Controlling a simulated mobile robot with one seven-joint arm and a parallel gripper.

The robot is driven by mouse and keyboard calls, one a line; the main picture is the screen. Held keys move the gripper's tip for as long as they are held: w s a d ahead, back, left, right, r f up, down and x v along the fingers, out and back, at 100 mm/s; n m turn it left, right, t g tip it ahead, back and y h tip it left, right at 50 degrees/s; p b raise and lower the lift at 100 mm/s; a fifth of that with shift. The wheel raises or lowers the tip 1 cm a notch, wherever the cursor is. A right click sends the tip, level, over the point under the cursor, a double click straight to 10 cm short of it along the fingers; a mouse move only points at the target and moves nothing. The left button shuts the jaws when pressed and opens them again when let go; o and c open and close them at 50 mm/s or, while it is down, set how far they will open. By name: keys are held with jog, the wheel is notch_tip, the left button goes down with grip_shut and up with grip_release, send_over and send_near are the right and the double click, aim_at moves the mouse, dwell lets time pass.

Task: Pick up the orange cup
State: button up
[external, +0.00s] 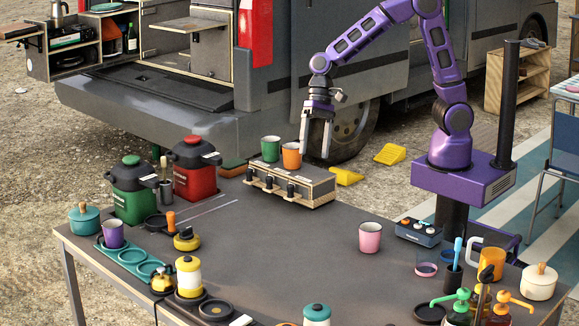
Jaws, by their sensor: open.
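The orange cup (291,155) stands upright on top of a low wooden box with a grey top (318,178), at the back of the grey table. A green cup (270,148) stands close to its left on the same box. My gripper (315,154) is open and empty, its fingers pointing down. In the picture it is just right of the orange cup, at about its height. I cannot tell how far apart they are in depth.
Red (194,167) and green (133,188) canisters stand left of the box. A pink cup (370,237) stands on the table's right half. A purple cup (113,234) is on a teal tray at left. The table's middle is clear. The van (300,80) is behind.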

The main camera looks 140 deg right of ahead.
jog(key=s+d+r+m+t+y, duration=0.2)
jog(key=s+d+r+m+t, duration=0.2)
jog(key=s+m, duration=0.2)
jog(key=m+t+h, duration=0.1)
jog(key=m+t, duration=0.4)
jog(key=m, duration=0.3)
send_near(288, 154)
jog(key=shift+h, duration=0.4)
jog(key=x, duration=0.5)
jog(key=shift+f+b, duration=0.1)
jog(key=shift+b, duration=0.2)
jog(key=x, duration=0.5)
jog(key=shift+w+a, duration=0.1)
jog(key=shift+a, duration=0.05)
jog(key=c, duration=1.2)
